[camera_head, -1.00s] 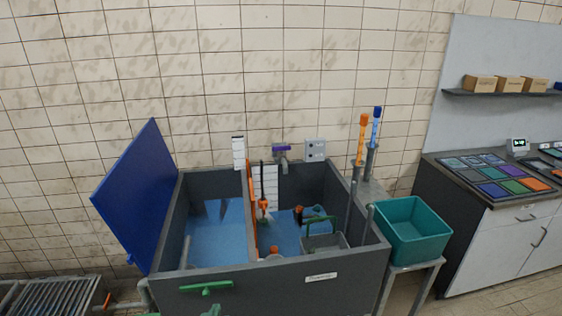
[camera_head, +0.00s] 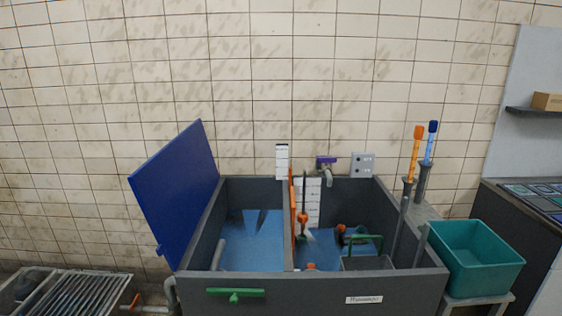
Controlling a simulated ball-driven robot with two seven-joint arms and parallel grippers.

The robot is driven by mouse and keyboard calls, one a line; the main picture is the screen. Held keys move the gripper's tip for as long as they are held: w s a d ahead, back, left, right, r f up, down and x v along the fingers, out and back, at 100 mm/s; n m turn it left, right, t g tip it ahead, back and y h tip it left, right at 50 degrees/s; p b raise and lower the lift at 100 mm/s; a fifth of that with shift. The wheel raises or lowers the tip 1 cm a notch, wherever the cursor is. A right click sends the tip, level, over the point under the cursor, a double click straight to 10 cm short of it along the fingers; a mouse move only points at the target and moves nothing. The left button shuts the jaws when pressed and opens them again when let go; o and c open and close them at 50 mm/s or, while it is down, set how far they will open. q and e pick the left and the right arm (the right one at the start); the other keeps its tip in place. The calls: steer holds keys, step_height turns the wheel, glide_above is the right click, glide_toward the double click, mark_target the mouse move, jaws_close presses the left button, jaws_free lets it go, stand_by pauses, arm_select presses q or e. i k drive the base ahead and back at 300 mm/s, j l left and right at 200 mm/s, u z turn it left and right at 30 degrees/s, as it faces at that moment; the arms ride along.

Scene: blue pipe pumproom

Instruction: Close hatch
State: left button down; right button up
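The hatch (camera_head: 178,190) is a flat blue panel. It stands open, tilted up and outward along the left side of a dark grey tank (camera_head: 310,292). The tank's top is open, and blue water (camera_head: 248,240) shows in its left compartment. A small tab shows at the hatch's lower front corner. A green T-shaped handle (camera_head: 235,293) is on the tank's front wall. Neither of my grippers is in view.
An orange-edged divider (camera_head: 292,215) splits the tank. The right compartment holds a grey basket (camera_head: 368,262). A teal bin (camera_head: 475,258) stands to the right. A metal grate (camera_head: 75,292) lies at lower left. A purple-handled tap (camera_head: 326,165) is at the back wall.

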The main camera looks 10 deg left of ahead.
mark_target(173, 190)
steer(key=j, duration=0.8)
steer(key=k+j, duration=0.1)
steer(key=j, duration=0.65)
steer(key=k+j, duration=0.1)
steer(key=j, duration=1.5)
